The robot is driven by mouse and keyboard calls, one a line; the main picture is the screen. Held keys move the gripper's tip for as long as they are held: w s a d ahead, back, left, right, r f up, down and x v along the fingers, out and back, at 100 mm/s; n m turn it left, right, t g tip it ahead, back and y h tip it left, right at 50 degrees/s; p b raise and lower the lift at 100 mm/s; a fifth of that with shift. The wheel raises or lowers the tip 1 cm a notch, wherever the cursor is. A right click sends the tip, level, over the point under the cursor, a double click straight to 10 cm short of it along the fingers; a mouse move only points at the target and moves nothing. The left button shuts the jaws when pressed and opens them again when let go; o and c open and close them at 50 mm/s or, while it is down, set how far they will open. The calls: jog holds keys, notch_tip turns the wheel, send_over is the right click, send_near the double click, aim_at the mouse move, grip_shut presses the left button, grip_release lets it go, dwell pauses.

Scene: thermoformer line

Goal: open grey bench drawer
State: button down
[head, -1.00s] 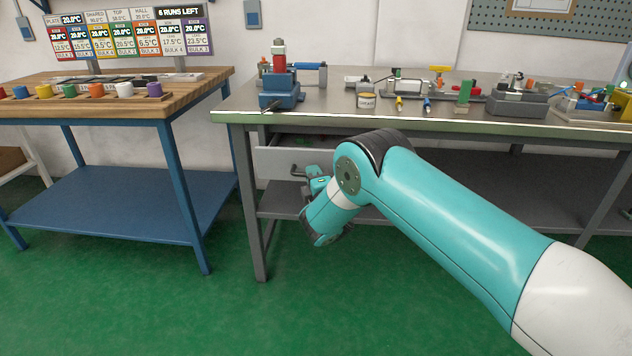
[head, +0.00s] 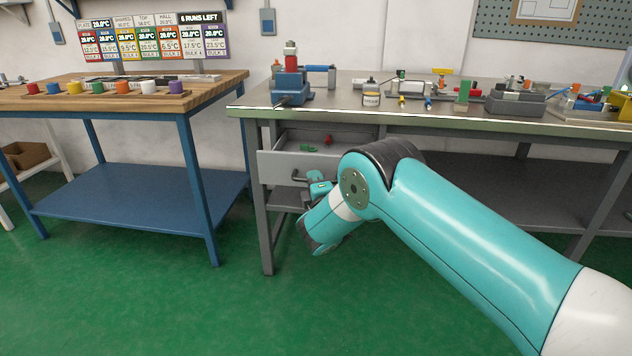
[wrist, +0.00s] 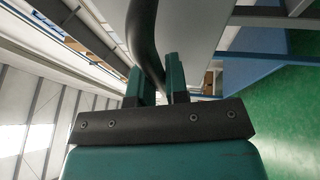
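The grey bench drawer (head: 274,168) hangs under the left end of the metal-topped bench and stands partly open. A green thing (head: 307,148) and a red thing (head: 328,139) show inside it. Its dark bar handle (head: 297,177) is on the front panel. My gripper (head: 310,184) is at the handle, partly hidden by my own arm. In the wrist view the curved dark handle (wrist: 146,35) passes between the two teal fingers of my gripper (wrist: 157,78), which close on it. The right part of the drawer front is hidden behind my arm.
The grey bench (head: 340,115) carries a blue vise-like device (head: 291,92), a small tin (head: 371,99) and several fixtures. A wooden-topped table (head: 160,103) with blue legs stands to the left. The green floor in front of the drawer is clear.

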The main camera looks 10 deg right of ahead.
jog(key=c, duration=1.1)
grip_release()
jog(key=shift+d, duration=0.25)
jog(key=shift+c, duration=0.2)
jog(key=shift+a, duration=0.15)
jog(key=b+v, duration=1.7)
jog(key=b, duration=0.7)
jog(key=shift+s, duration=0.15)
